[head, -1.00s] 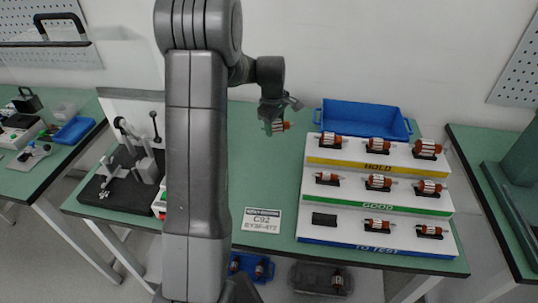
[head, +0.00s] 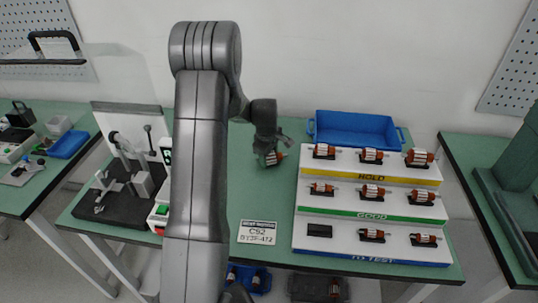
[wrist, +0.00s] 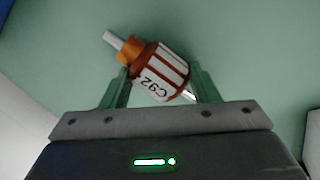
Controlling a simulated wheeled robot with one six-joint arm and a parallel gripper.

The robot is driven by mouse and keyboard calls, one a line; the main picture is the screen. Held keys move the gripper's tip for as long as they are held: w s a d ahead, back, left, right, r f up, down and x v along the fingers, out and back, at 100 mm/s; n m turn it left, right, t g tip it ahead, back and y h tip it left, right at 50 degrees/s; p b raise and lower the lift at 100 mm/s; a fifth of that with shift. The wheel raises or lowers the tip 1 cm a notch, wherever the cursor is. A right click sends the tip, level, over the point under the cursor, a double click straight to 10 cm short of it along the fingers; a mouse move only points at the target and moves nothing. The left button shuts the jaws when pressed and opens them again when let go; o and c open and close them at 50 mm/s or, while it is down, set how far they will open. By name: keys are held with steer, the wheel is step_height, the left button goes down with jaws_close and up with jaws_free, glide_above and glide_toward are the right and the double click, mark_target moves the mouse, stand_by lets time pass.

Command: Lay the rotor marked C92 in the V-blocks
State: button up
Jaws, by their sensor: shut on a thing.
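My gripper (head: 268,152) is shut on the rotor marked C92 (head: 274,159), holding it above the green bench behind the label plate. In the wrist view the rotor (wrist: 158,72) sits tilted between the two green fingers (wrist: 158,88), with its C92 mark, white and orange bands and pale shaft end showing.
A stepped rack (head: 310,244) marked HOLD, GOOD and TO TEST stands at the right with several rotors; the left TO TEST cradle (head: 319,230) is empty. A blue bin (head: 355,125) lies behind it. My arm hides part of the bench between fixture and label plate.

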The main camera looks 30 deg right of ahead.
steer(key=o, duration=1.6)
steer(key=v, duration=1.2)
steer(key=shift+r+b, duration=0.1)
steer(key=shift+b, duration=0.3)
steer(key=shift+d, duration=0.1)
steer(key=x, duration=1.3)
steer(key=shift+p, duration=0.3)
steer(key=v, duration=0.2)
steer(key=shift+w+r, duration=0.1)
steer(key=shift+r, duration=0.65)
